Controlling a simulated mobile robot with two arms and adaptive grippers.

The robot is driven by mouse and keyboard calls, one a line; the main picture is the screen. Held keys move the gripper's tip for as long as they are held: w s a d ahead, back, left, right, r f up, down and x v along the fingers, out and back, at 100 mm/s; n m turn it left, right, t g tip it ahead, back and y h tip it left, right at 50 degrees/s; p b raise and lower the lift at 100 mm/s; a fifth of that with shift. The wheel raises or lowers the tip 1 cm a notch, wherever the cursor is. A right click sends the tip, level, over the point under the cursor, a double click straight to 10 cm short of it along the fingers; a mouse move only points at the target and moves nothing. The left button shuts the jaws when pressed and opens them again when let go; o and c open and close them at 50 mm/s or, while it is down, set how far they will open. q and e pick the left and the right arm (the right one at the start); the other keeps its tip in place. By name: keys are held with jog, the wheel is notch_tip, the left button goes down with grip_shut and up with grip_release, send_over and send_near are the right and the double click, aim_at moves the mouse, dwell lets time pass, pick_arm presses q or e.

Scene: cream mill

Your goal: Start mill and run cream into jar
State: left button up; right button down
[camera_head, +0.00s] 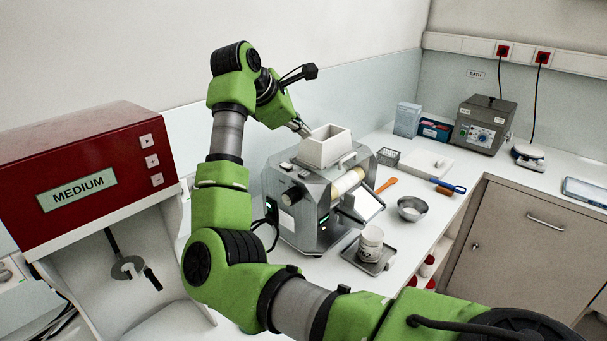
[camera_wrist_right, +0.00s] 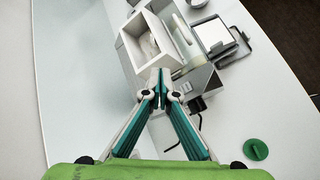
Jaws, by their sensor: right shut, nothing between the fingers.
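The mill (camera_head: 300,225) is a grey metal machine on the white counter, with small green lights on its left side. A white hopper (camera_head: 324,150) sits on top; the right wrist view shows the open hopper (camera_wrist_right: 128,48) with something pale inside. A pale roller (camera_head: 347,184) and a tilted apron plate (camera_head: 368,203) are at its right. A white lidless-looking jar (camera_head: 371,240) stands on a small grey tray (camera_head: 385,262) below the apron. My right gripper (camera_head: 304,131) is shut and empty, just behind the hopper's left corner; its fingertips (camera_wrist_right: 160,84) appear near the hopper edge. My left gripper is out of view.
A red MEDIUM unit (camera_head: 85,175) stands left. A metal bowl (camera_head: 411,210), orange spatula (camera_head: 386,186) and bath unit (camera_head: 484,125) are to the right. A green disc (camera_wrist_right: 256,149) lies on the counter in the right wrist view.

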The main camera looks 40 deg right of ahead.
aim_at(303, 175)
notch_tip(303, 175, down, 3)
jog(key=shift+f+b, duration=0.1)
jog(key=shift+b, duration=0.6)
notch_tip(303, 175, down, 5)
jog(key=b, duration=0.3)
jog(key=shift+r, duration=0.2)
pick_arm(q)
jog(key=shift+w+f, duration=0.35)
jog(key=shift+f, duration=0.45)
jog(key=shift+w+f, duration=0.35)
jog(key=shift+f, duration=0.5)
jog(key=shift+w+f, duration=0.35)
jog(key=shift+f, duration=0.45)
pick_arm(e)
jog(key=shift+f, duration=0.25)
pick_arm(q)
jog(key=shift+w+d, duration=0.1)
jog(key=shift+b, duration=0.3)
pick_arm(e)
jog(key=shift+f, duration=0.1)
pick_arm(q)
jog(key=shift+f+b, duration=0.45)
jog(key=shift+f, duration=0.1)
pick_arm(e)
jog(key=shift+f, duration=0.35)
